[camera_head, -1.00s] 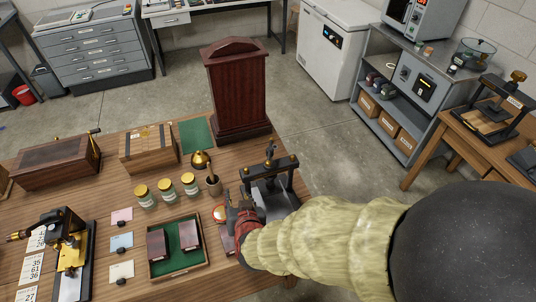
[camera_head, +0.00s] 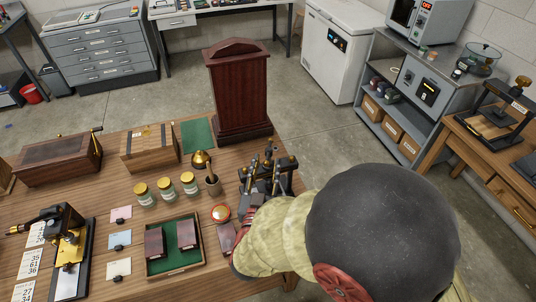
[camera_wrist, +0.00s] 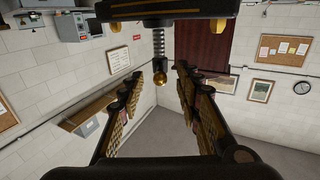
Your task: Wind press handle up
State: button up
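The small black press (camera_head: 286,164) stands on the wooden table at its right front edge, its crossbar showing beside my gripper. My gripper (camera_head: 263,173) reaches up close against the press, with its forearm partly hiding the press's lower part. In the wrist view, my gripper (camera_wrist: 158,80) is open, with its two gold-padded fingers apart. Neither finger clearly touches the handle.
A tall wooden case (camera_head: 240,90) stands behind the press.

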jog(key=w, duration=0.5)
jog(key=shift+d+b, duration=0.3)
jog(key=shift+d, duration=0.1)
jog(key=c, duration=0.3)
grip_shut()
